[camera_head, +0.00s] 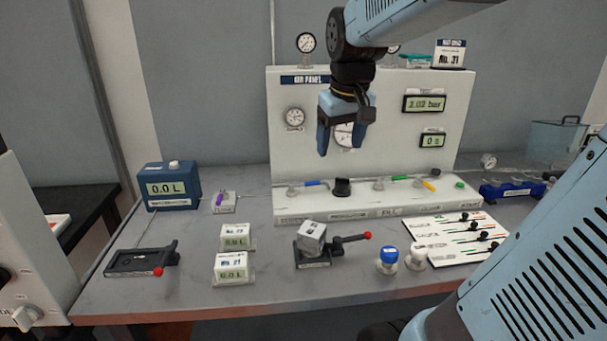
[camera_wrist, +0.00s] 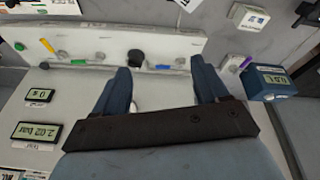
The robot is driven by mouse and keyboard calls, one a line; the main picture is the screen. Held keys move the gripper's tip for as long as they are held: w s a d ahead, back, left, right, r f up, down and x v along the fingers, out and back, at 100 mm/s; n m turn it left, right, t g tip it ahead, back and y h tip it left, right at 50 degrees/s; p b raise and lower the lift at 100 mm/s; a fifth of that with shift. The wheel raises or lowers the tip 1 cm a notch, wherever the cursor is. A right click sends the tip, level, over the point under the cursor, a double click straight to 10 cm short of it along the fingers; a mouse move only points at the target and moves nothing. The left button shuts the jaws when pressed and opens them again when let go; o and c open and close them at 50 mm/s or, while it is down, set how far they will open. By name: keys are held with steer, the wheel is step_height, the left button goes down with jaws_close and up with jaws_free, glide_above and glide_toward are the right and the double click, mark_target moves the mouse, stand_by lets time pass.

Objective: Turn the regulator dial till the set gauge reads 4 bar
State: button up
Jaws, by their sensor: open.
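The black regulator dial (camera_head: 342,187) stands on the sloped ledge of the white air panel; the wrist view shows it too (camera_wrist: 136,57), between my fingers in the picture. My gripper (camera_head: 341,149) is open and empty, pointing down in front of the panel, above the dial and apart from it. Its two blue fingers also show in the wrist view (camera_wrist: 160,66). A digital display (camera_head: 424,103) on the panel reads about 2.02 bar; it appears upside down in the wrist view (camera_wrist: 38,132). A large round gauge (camera_head: 345,137) is partly hidden behind my gripper. I cannot read which gauge is labelled set.
Coloured valve pieces, including a green one (camera_head: 399,178), flank the dial along the ledge. A smaller display (camera_head: 433,140) reads 0 s. A clamp with a red-tipped lever (camera_head: 340,240), blue-capped vial (camera_head: 388,260) and blue meter (camera_head: 172,188) stand on the grey bench.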

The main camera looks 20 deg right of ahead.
steer(key=w+d+f+g, duration=0.2)
steer(key=w+d, duration=0.2)
steer(key=w, duration=0.6)
steer(key=n+g, duration=0.1)
glide_above(342, 183)
step_height(342, 183, down, 4)
steer(key=f, duration=0.1)
steer(key=shift+y, duration=0.3)
steer(key=f, duration=1.3)
steer(key=shift+w+d+f, duration=0.15)
steer(key=shift+w+f, duration=0.05)
steer(key=shift+w, duration=0.15)
steer(key=shift+c, duration=0.2)
steer(key=c, duration=1)
